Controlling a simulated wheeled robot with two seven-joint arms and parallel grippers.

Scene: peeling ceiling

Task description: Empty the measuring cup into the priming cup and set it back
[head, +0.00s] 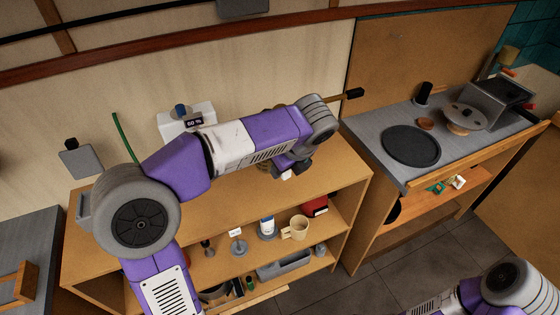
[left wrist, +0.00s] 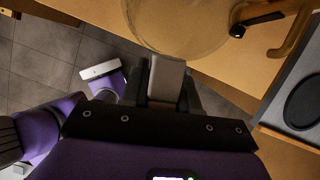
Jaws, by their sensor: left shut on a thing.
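My left gripper (left wrist: 166,66) is shut in the left wrist view, with its grey fingers at the edge of a large, round, see-through tan vessel, which I take to be the measuring cup (left wrist: 178,24). Only part of the vessel shows, above the counter. In the head view my left gripper (head: 288,172) is over the wooden counter, mostly covered by my own arm, which also hides the held cup. I cannot make out the priming cup for certain; brassy parts show at the arm's edges. My right gripper is out of view.
Shelves below hold a beige mug (head: 296,228) and a blue-and-white container (head: 267,227). A grey worktop at right carries a black round plate (head: 411,146). A curved wooden handle (left wrist: 294,36) is right of the vessel.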

